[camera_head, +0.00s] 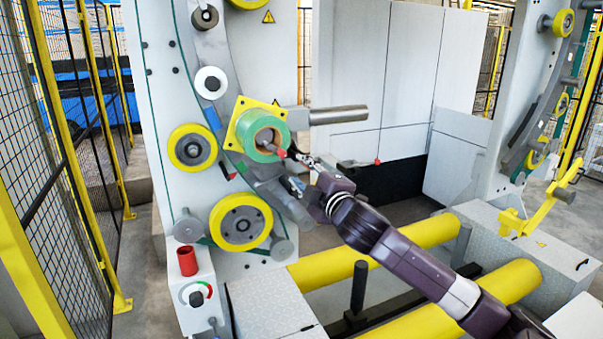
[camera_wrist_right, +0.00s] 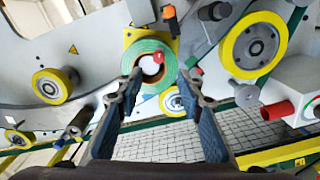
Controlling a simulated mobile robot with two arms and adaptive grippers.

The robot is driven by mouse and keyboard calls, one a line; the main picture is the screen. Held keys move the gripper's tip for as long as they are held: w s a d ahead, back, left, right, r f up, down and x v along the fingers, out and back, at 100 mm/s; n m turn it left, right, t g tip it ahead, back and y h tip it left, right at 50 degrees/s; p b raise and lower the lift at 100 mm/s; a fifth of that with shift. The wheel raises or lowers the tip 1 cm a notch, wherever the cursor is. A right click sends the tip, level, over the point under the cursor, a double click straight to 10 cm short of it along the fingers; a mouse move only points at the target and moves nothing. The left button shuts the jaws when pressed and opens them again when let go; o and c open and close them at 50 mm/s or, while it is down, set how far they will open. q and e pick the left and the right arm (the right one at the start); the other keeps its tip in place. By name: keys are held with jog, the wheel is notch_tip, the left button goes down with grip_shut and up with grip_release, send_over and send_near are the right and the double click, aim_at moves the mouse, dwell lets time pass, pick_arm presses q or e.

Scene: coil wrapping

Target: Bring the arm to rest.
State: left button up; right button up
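My right gripper (camera_head: 294,170) reaches in from the lower right, in front of the wrapping machine. Its two fingers are spread apart in the right wrist view (camera_wrist_right: 162,88), with nothing held between them. A green roll (camera_head: 262,153) with a hollow core sits on a yellow square plate (camera_head: 238,120) on the machine, just beyond the fingertips. In the right wrist view the green roll (camera_wrist_right: 151,46) shows past and between the fingers. I cannot tell whether the fingers touch it. My left gripper is in neither view.
Yellow-rimmed wheels (camera_head: 241,222) stand out from the machine face. A metal bar (camera_head: 338,115) juts out to the right of the roll. A control box with a red cylinder (camera_head: 187,261) is at lower left. Thick yellow rollers (camera_head: 327,284) lie below my arm. Mesh fencing (camera_head: 60,150) closes the left.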

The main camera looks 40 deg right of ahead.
dwell(0.4)
